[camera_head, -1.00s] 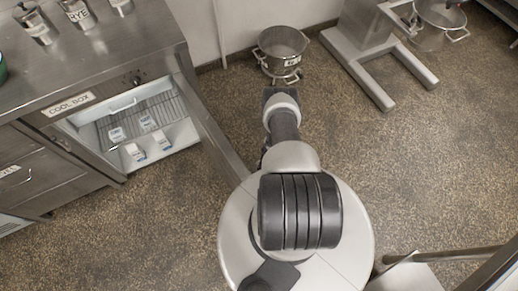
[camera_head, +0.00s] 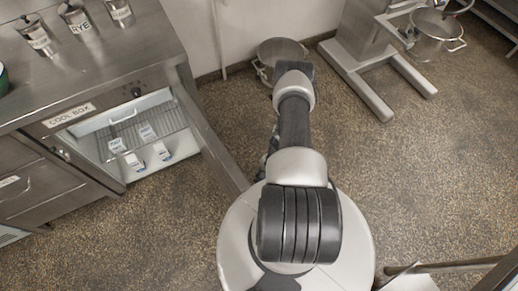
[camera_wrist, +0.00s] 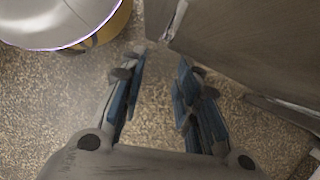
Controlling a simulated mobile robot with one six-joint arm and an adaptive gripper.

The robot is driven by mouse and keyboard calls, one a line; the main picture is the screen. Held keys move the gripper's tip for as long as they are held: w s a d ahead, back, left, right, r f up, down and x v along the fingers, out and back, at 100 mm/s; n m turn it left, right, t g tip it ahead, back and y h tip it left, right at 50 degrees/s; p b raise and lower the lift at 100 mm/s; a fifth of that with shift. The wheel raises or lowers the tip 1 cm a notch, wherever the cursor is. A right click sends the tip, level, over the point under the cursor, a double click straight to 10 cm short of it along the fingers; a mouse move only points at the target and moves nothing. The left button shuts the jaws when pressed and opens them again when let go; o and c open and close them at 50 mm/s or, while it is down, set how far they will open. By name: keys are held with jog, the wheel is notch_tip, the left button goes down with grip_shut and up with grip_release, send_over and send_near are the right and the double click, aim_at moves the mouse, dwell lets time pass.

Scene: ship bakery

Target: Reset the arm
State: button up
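My gripper (camera_wrist: 158,85) shows in the wrist view with its two blue-padded fingers apart and nothing between them. It hangs above the speckled floor, near the edge of a grey panel (camera_wrist: 250,45). In the head view my arm reaches up the middle of the picture, and its upper end covers part of a metal pot. My fingers are hidden in that view.
The metal pot (camera_head: 281,47) stands on the floor by the wall. An open cool box (camera_head: 98,124) with several small cartons is at left, under a steel counter (camera_head: 95,65) with canisters. A mixer stand (camera_head: 357,50) is at upper right.

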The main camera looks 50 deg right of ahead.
jog(key=w+r+n, duration=0.2)
jog(key=w+r, duration=0.4)
jog(key=r, duration=0.4)
jog(key=w+r+n+t+h, duration=0.1)
jog(key=w+r+n, duration=0.1)
jog(key=w+r, duration=0.5)
jog(key=w+r+n, duration=0.2)
jog(key=w+r, duration=0.2)
jog(key=r, duration=0.8)
jog(key=a+r+n+h, duration=0.15)
jog(key=a+r, duration=0.25)
jog(key=r, duration=0.5)
jog(key=a+r+n, duration=0.3)
jog(key=r, duration=0.6)
jog(key=s+a+r+n+t, duration=0.1)
jog(key=s+a+r+n, duration=0.25)
jog(key=a+r, duration=0.4)
jog(key=s+a+r+n+t+h, duration=0.1)
jog(key=s+a+r+n, duration=0.1)
jog(key=s+r, duration=0.2)
jog(key=s+a+r+n+t+h, duration=0.1)
jog(key=s+r, duration=0.4)
jog(key=s, duration=0.6)
jog(key=shift+a+r+n, duration=0.25)
jog(key=shift+a+n, duration=0.4)
jog(key=shift+n, duration=0.05)
